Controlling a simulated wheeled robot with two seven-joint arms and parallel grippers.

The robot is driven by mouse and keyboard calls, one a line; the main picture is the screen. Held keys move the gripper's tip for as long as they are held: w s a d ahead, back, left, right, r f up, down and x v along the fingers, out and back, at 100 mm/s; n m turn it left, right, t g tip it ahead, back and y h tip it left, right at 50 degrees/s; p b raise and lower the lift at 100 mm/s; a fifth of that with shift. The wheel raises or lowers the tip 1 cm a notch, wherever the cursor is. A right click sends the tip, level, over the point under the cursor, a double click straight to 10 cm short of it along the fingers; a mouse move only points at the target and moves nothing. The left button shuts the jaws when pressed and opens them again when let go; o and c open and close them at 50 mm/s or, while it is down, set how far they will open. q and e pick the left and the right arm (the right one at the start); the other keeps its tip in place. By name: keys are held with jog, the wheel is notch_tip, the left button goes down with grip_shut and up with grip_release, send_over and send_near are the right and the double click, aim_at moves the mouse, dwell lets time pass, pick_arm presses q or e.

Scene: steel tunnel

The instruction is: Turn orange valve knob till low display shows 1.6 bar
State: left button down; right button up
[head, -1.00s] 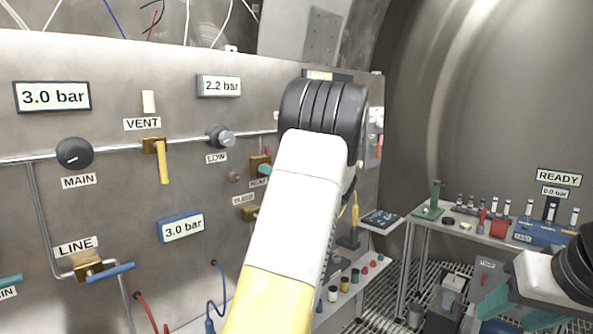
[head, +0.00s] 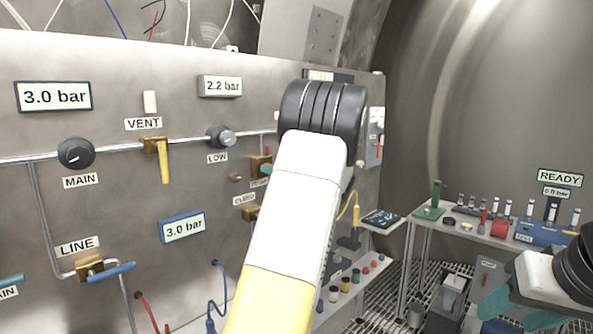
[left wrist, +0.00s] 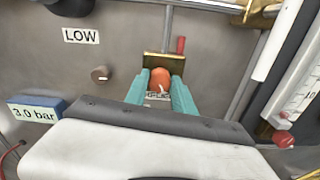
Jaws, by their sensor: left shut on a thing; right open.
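The orange valve knob (left wrist: 160,78) sits on a brass valve body (left wrist: 164,64) in the left wrist view. My left gripper (left wrist: 160,88) is shut on it, one teal finger on each side. In the head view my left arm hides the knob, and only a little teal of the gripper shows beside the brass valve. The low display (head: 220,86), above the LOW knob (head: 221,137), reads 2.2 bar. My right gripper (head: 508,312) is open and empty at the lower right.
Other displays read 3.0 bar: the main display (head: 53,96) and a blue-framed one (head: 182,227). The MAIN knob (head: 75,153), yellow VENT lever (head: 163,162) and blue LINE lever (head: 110,272) are on the panel. A bench (head: 470,228) with small items stands at the right.

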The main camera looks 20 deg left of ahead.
pick_arm(q)
jog(key=shift+s+n, duration=0.1)
jog(key=shift+n, duration=5.6)
jog(key=shift+f, duration=0.1)
jog(key=c, duration=1.1)
grip_release()
jog(key=shift+o, duration=0.2)
jog(key=v, duration=0.7)
jog(key=shift+s+d, duration=0.15)
jog(key=shift+d, duration=0.2)
